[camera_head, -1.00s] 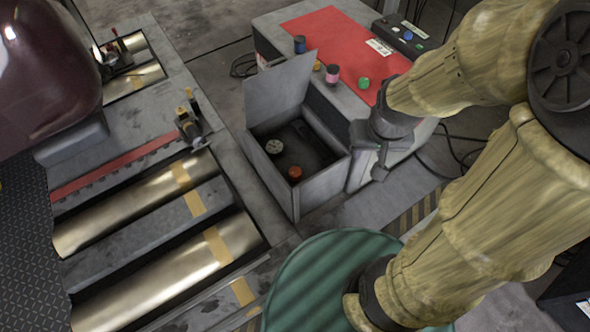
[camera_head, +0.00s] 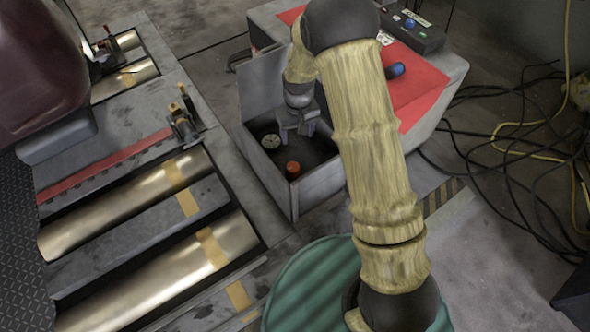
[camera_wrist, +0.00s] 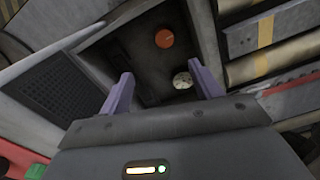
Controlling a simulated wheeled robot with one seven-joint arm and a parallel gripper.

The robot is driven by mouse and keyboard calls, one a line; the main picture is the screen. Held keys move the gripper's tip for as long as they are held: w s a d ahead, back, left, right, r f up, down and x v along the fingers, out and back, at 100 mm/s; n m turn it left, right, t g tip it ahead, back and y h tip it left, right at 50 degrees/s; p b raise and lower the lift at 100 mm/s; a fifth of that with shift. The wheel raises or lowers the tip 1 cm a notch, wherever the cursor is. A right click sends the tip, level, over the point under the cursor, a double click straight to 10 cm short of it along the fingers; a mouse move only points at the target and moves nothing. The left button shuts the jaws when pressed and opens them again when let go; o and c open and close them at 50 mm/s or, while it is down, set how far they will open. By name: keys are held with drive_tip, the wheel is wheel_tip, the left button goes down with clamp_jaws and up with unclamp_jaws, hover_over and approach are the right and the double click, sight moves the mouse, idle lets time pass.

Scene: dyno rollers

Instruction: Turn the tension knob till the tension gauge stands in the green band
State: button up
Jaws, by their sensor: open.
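The orange tension knob (camera_head: 293,167) sits inside an open grey box (camera_head: 291,202) at the middle of the head view. It also shows in the wrist view (camera_wrist: 164,38), beyond my fingertips. The round pale gauge (camera_head: 271,141) lies in the box left of the knob; in the wrist view the gauge (camera_wrist: 182,80) is near my right finger. Its needle and bands are too small to read. My gripper (camera_head: 297,134) is open and empty, pointing down over the box; its two fingers (camera_wrist: 160,85) are apart and not touching the knob.
The box's raised lid (camera_head: 262,95) stands close behind my gripper. A table with a red mat (camera_head: 415,88) is behind, partly hidden by my arm. Metal rollers (camera_head: 150,262) lie left, a green drum (camera_head: 300,290) in front. Cables (camera_head: 510,150) lie on the floor at right.

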sight(294, 166)
drive_tip(key=shift+w+a+f, duration=0.15)
drive_tip(key=shift+a+f, duration=0.15)
drive_tip(key=shift+f, duration=0.25)
drive_tip(key=shift+w+a+f, duration=0.15)
drive_tip(key=shift+a+f, duration=0.15)
drive_tip(key=shift+f, duration=0.2)
drive_tip(key=shift+f, duration=0.1)
drive_tip(key=f+b, duration=0.3)
drive_tip(key=f, duration=0.2)
drive_tip(key=f+b, duration=0.3)
drive_tip(key=f, duration=0.3)
drive_tip(key=f+b, duration=0.2)
drive_tip(key=f, duration=0.4)
drive_tip(key=shift+s+a+f+b, duration=0.1)
drive_tip(key=shift+a+b, duration=0.15)
drive_tip(key=shift+b, duration=0.15)
drive_tip(key=shift+c, duration=0.4)
drive_tip(key=c, duration=0.9)
